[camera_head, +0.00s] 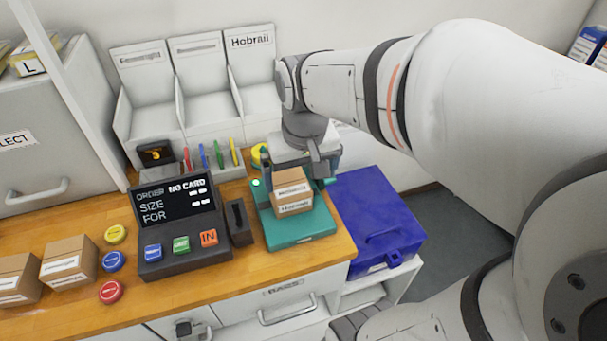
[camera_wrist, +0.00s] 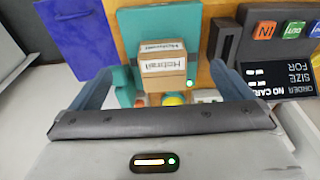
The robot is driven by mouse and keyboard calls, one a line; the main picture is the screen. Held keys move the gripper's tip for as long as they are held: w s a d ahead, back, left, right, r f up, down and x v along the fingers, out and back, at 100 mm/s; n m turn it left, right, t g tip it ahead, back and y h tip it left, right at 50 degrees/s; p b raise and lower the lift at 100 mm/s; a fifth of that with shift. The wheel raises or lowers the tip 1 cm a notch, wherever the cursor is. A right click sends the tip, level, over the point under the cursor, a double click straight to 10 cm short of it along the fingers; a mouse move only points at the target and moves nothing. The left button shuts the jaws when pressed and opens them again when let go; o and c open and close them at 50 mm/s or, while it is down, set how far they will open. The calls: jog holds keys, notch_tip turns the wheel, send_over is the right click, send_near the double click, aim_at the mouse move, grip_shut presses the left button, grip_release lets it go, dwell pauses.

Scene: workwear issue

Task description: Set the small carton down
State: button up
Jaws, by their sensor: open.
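The small carton (camera_head: 292,190) is a brown cardboard box with white labels. It stands upright on a teal stand (camera_head: 300,232) at the right end of the wooden counter. My gripper (camera_head: 296,166) is open just behind and above the carton, and partly hidden by it in the head view. In the wrist view, the carton (camera_wrist: 163,70) lies between the lines of my two spread fingers (camera_wrist: 165,78), with gaps on both sides. Whether a finger touches it is not clear.
A dark order terminal (camera_head: 178,225) with coloured buttons and a narrow dark holder (camera_head: 238,222) stand left of the stand. A blue box (camera_head: 372,215) is close on the right. White bins (camera_head: 200,90) rise behind. Other cartons (camera_head: 68,262) sit at the left.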

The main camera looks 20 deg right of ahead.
jog(key=shift+t, duration=0.6)
jog(key=s, duration=0.4)
jog(key=s+f, duration=0.1)
jog(key=shift+s+d, duration=0.3)
jog(key=shift+s, duration=0.1)
